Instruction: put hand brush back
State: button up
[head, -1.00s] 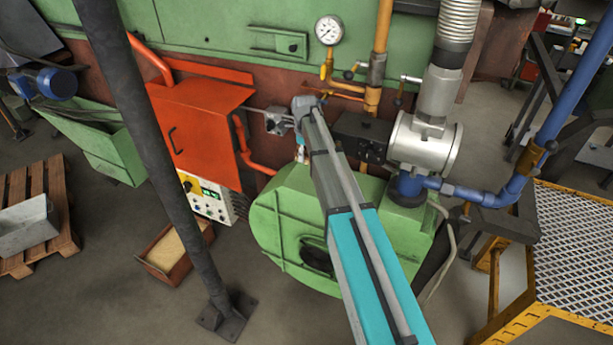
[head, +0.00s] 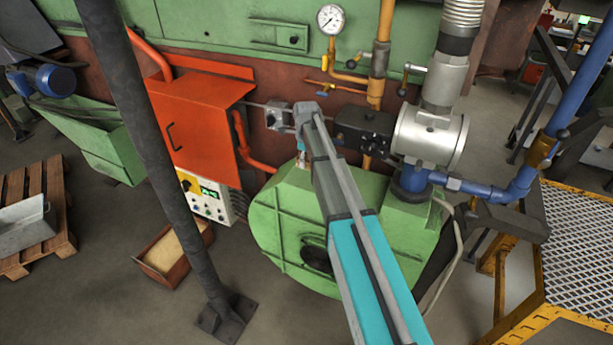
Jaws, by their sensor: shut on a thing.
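My gripper (head: 301,151) is at the far end of my arm, pointing down above the green rounded housing and in front of the furnace wall. It is small and partly hidden by my own wrist. It is shut on the hand brush, but the brush's outline is too small and covered to make out. No holder or resting place for a brush can be told apart in this view.
An orange cabinet (head: 193,120) stands left of my gripper, and a grey junction box (head: 277,116) is close beside it. The green housing (head: 285,230) lies below. A silver cylinder (head: 430,135) and blue pipe (head: 510,190) are at right. A dark post (head: 150,150) rises at left.

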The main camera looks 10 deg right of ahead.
aim_at(306, 176)
jog(key=shift+f+b, duration=0.35)
jog(key=shift+f, duration=0.35)
jog(key=shift+f+b, duration=1.85)
jog(key=shift+b, duration=0.05)
jog(key=shift+f, duration=0.15)
jog(key=o, duration=1)
jog(key=shift+c, duration=0.2)
jog(key=shift+r, duration=0.25)
notch_tip(306, 176, up, 12)
jog(key=p, duration=1.2)
